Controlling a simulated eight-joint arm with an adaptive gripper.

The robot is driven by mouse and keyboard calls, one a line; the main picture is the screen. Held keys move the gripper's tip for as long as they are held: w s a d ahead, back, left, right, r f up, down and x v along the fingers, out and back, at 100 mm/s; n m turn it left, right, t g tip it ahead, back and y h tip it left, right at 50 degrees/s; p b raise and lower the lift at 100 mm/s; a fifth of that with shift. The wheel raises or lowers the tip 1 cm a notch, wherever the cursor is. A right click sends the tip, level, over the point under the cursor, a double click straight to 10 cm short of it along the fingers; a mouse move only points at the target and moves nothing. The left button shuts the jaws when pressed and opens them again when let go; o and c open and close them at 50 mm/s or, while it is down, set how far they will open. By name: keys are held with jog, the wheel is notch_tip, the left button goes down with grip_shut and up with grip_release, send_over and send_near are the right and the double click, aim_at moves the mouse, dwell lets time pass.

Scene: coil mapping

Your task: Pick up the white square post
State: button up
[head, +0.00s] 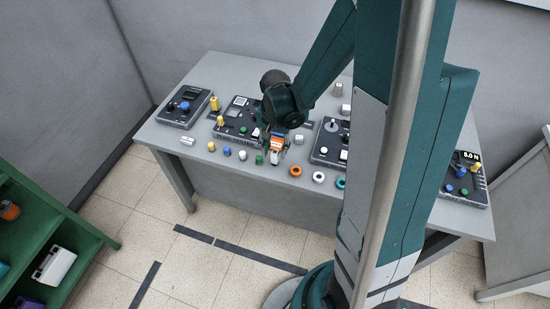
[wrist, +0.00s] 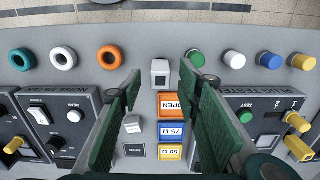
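The white square post (wrist: 160,73) shows in the wrist view at the upper middle, with a pale square top and grey sides. My gripper (wrist: 161,80) is open, with one green-padded finger to the left of the post and one to the right. Gaps show between the post and both fingers, and nothing is held. In the head view my gripper (head: 273,155) is low over the front middle of the table. The post cannot be told apart from the gripper there.
A green post (wrist: 196,56) stands close right of the post, then white, blue and yellow ones. An orange ring (wrist: 110,57) lies to the left, then white and teal rings. Orange (wrist: 173,104), blue and yellow labelled blocks lie behind it. Dark control boxes (wrist: 268,115) flank them on the table (head: 225,68).

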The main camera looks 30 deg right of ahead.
aim_at(275, 152)
jog(key=shift+f, duration=1.75)
jog(key=c, duration=1)
